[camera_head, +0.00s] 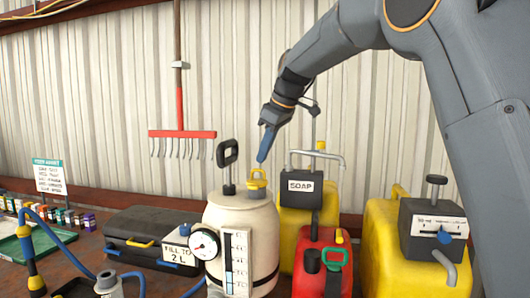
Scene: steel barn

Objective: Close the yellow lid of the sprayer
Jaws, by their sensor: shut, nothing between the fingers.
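The sprayer (247,223) is a cream, round-shouldered tank with a black pump handle, a round dial on its left and a level scale on its front. Its yellow lid (257,182) is at the top, right of the pump handle, and has a raised loop. I cannot tell from here whether the lid is seated or loose. My gripper (262,158) is shut and empty. It points down from the upper right, with its tip at or just above the lid's loop. I cannot tell whether they touch.
A yellow container labelled SOAP (301,221) and a red can (322,263) stand right of the sprayer. A yellow container with a grey box (433,232) is further right. A black case (143,229) lies left. A red rake (181,133) hangs on the wall.

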